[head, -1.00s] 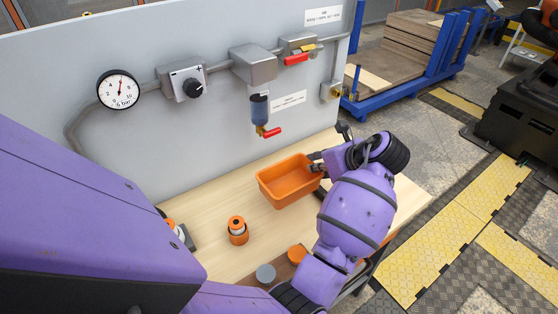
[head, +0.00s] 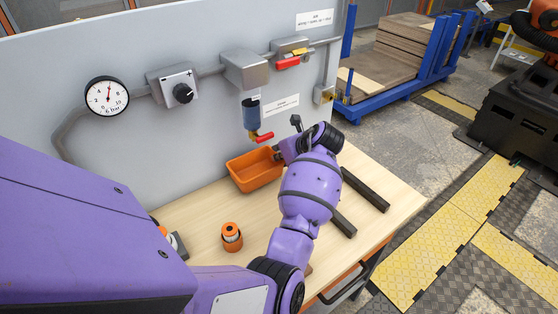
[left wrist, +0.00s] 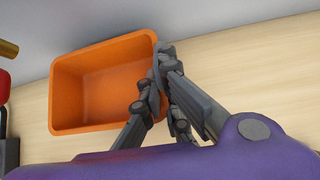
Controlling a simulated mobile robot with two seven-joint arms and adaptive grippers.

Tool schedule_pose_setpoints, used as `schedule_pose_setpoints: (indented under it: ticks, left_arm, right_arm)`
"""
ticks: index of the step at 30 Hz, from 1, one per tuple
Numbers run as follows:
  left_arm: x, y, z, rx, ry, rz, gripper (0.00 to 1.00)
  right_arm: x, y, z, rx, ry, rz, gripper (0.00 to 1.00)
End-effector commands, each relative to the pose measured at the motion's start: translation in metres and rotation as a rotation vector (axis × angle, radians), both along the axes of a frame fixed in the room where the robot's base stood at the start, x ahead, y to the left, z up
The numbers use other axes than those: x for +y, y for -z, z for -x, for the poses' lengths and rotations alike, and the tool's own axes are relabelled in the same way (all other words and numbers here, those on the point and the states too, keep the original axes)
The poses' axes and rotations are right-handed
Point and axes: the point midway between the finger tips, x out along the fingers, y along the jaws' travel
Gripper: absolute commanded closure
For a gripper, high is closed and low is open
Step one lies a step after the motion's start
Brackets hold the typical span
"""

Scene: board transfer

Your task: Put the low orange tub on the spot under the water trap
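The low orange tub (head: 250,178) is by the grey panel, below the water trap (head: 251,113) with its blue bowl and red drain lever (head: 262,137). My left gripper (head: 279,154) is at the tub's right rim. In the left wrist view its fingers (left wrist: 156,84) are closed over the rim of the empty tub (left wrist: 98,88), one inside and one outside. I cannot tell whether the tub's base touches the bench. No marked spot shows under it. My right gripper is out of view.
Two dark bars (head: 365,189) lie to the right, partly behind my arm. A regulator (head: 173,87) and pressure gauge (head: 107,96) are on the panel.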

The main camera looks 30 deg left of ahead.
Motion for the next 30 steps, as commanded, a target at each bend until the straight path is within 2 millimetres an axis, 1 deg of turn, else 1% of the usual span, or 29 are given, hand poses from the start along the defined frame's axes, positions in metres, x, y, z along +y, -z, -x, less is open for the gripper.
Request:
schedule_pose_setpoints:
  ticks: [1, 3, 16, 17, 21, 22, 30]
  left_arm:
    - [0.000, 0.012, 0.001, 0.007, -0.001, 0.000, 1.00]
    - [0.002, 0.018, 0.000, 0.004, 0.000, -0.001, 1.00]
    - [0.004, 0.021, -0.002, -0.001, 0.000, -0.002, 1.00]
    - [0.004, 0.022, -0.002, -0.001, 0.001, -0.002, 0.97]
    - [0.004, 0.022, -0.002, 0.000, 0.000, -0.001, 0.79]
    - [0.004, 0.022, -0.002, 0.000, 0.000, -0.001, 0.77]
    - [0.003, 0.022, -0.001, 0.000, 0.000, -0.001, 0.77]
  right_arm:
    - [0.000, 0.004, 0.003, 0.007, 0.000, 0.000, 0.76]
    - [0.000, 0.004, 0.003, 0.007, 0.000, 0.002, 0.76]
    - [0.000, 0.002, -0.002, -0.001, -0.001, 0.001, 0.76]
    - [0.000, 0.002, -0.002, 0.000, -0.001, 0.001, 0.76]
    - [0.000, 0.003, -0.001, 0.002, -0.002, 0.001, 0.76]
    - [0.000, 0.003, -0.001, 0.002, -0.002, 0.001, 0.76]
    - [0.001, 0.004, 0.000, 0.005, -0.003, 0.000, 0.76]
